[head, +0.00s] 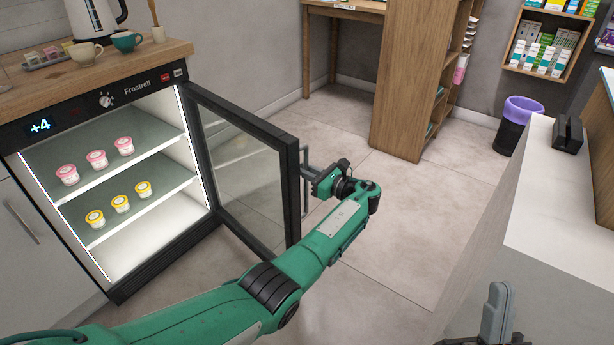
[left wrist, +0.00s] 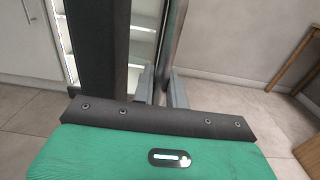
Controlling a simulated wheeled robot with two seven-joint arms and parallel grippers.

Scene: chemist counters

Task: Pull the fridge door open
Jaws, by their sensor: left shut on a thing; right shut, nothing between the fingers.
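The fridge (head: 110,170) stands at the left with its glass door (head: 243,180) swung wide open, its frame pointing out into the room. The door's handle (head: 305,182) is on the outer face, near the free edge. My left gripper (head: 313,174) is at the handle, shut on it; the wrist partly hides the fingers. In the left wrist view the fingers (left wrist: 162,92) stand on either side of the handle bar (left wrist: 168,45), beside the dark door frame (left wrist: 100,45). My right gripper (head: 495,318) is at the bottom right, shut and empty, away from the fridge.
Pink-lidded cups (head: 96,157) and yellow-lidded cups (head: 120,203) stand on the lit fridge shelves. A wooden counter with a kettle (head: 95,18) and cups is above. A white counter (head: 560,200) is at the right. Open floor (head: 400,215) lies between the door and that counter.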

